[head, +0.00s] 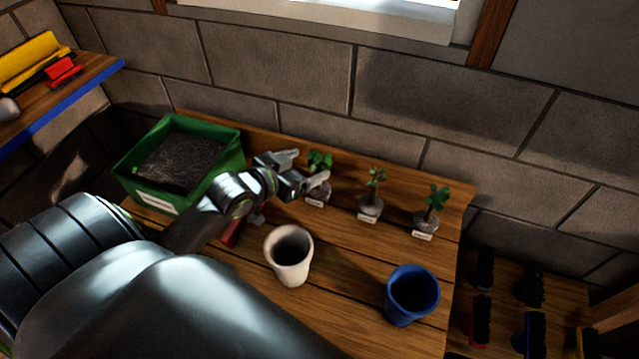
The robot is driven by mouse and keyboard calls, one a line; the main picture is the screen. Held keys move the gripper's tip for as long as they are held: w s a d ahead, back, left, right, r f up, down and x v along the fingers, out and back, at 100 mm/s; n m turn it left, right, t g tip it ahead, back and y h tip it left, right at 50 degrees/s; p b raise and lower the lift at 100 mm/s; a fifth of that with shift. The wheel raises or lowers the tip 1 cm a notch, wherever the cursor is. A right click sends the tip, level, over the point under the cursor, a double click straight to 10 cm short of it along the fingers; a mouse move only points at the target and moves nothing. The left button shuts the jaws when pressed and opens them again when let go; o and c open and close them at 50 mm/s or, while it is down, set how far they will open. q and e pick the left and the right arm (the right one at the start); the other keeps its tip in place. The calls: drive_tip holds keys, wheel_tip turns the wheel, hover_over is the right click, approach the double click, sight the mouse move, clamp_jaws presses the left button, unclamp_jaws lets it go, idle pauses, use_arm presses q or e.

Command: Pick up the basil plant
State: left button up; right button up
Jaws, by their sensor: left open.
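Three small potted plants with white labels stand in a row at the back of the wooden bench (350,262). The left plant (321,160) has broad green leaves, the middle plant (375,178) is thin-stemmed, and the right plant (437,199) has bushy green leaves. The labels are too small to read, so I cannot tell which is the basil. My left gripper (309,166) is open, its fingers pointing at the left plant and partly covering its pot. I cannot tell whether they touch. My right gripper is not in view.
A white pot (290,270) and a blue pot (398,311) stand at the bench front. A green bin of dark soil (229,155) sits at left. A red-handled tool (231,233) lies partly hidden under my arm. A block wall is behind.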

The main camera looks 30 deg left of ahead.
sight(324, 157)
use_arm(q)
drive_tip(key=shift+x, duration=1.1)
drive_tip(key=shift+a+f+p+x, duration=0.1)
drive_tip(key=shift+f+p+x, duration=0.1)
drive_tip(key=shift+x, duration=0.75)
drive_tip(key=shift+a+f+p+x, duration=0.1)
drive_tip(key=shift+a+p+x, duration=0.05)
drive_tip(key=shift+x, duration=0.8)
drive_tip(key=shift+a+f+p+x, duration=0.1)
drive_tip(key=shift+p+x, duration=0.1)
drive_tip(key=shift+x, duration=0.8)
drive_tip(key=shift+s, duration=0.1)
drive_tip(key=shift+r, duration=0.1)
drive_tip(key=c, duration=1.5)
